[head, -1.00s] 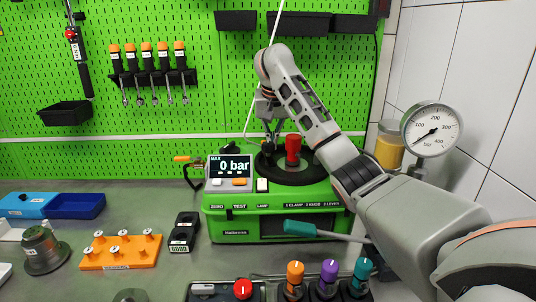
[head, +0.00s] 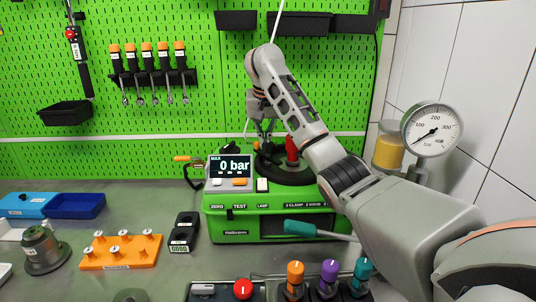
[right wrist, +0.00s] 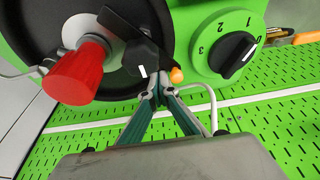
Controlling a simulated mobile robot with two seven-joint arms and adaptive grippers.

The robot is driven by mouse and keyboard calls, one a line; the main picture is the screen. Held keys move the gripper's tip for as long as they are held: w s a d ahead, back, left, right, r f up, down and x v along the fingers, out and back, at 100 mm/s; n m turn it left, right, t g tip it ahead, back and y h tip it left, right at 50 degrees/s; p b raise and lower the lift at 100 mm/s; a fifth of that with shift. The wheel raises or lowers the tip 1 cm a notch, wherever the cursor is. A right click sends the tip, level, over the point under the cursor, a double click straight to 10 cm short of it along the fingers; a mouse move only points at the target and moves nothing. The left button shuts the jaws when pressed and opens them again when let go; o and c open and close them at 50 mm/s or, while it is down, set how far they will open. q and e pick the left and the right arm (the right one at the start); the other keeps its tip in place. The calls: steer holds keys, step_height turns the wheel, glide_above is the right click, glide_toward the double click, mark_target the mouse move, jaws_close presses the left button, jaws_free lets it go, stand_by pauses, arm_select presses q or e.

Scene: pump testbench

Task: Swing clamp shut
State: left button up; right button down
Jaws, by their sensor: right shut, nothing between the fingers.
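The green test bench (head: 215,222) stands against the pegboard, with a round black dish (head: 290,177) on top. A red cylindrical handle (head: 292,150) rises from the dish; it also shows large in the right wrist view (right wrist: 78,76). In that view a black clamp-like arm (right wrist: 146,52) with a white mark and an orange tip (right wrist: 177,75) lies across the dish edge. My right gripper (right wrist: 155,86) is shut and empty, fingertips close beside this arm; whether they touch it I cannot tell. In the head view the right gripper (head: 265,137) is over the bench's back. My left gripper is out of view.
A black rotary knob (right wrist: 233,55) with a numbered scale sits beside the clamp. The display (head: 230,166) reads 0 bar. A pressure gauge (head: 432,129) stands right. A teal-handled lever (head: 304,228) sticks out in front. An orange rack (head: 120,252) is at left.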

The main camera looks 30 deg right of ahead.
steer(key=shift+a, duration=0.1)
steer(key=shift+w+a+p, duration=0.2)
steer(key=shift+a+p, duration=0.15)
steer(key=shift+a, duration=0.7)
